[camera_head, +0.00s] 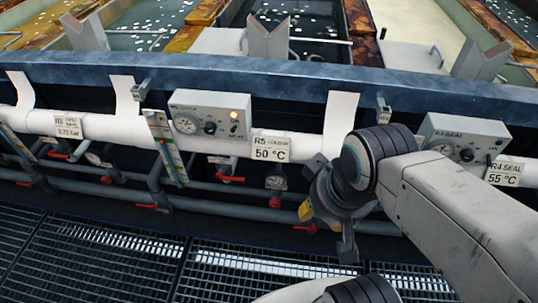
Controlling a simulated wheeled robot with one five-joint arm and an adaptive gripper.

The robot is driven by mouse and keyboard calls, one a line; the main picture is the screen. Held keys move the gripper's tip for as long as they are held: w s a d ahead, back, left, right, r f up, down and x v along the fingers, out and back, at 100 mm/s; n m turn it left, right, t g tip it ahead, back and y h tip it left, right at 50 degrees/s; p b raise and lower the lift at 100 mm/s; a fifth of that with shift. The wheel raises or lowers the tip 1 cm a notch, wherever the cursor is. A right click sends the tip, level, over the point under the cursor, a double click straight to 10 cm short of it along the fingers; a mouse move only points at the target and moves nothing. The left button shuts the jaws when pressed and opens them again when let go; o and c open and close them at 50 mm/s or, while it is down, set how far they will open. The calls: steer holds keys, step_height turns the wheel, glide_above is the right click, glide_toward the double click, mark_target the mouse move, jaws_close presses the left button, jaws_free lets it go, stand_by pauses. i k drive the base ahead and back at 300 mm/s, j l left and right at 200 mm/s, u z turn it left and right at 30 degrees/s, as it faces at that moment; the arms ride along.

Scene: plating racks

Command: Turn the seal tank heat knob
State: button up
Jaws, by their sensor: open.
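The seal tank heat box (462,128) is a grey unit on the white pipe at the right, behind my arm. Its front carries a round gauge and a small dark heat knob (467,154). The sign below right of it (505,173) reads R4 SEAL, 55 °C. My gripper (330,225) hangs left of and lower than this box, in front of the pipes, apart from the knob. It is open and I see nothing in it. My arm covers part of the area below the box.
A similar grey box (210,115) with a lit orange lamp stands to the left, signed R5 COLOUR, 50 °C (271,147). A blue rail (270,78) runs behind the boxes, with tanks beyond. Red-handled valves (229,178) sit on lower pipes. Dark grating (110,262) covers the floor.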

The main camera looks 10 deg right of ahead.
mark_target(466, 155)
steer(key=z, duration=1.75)
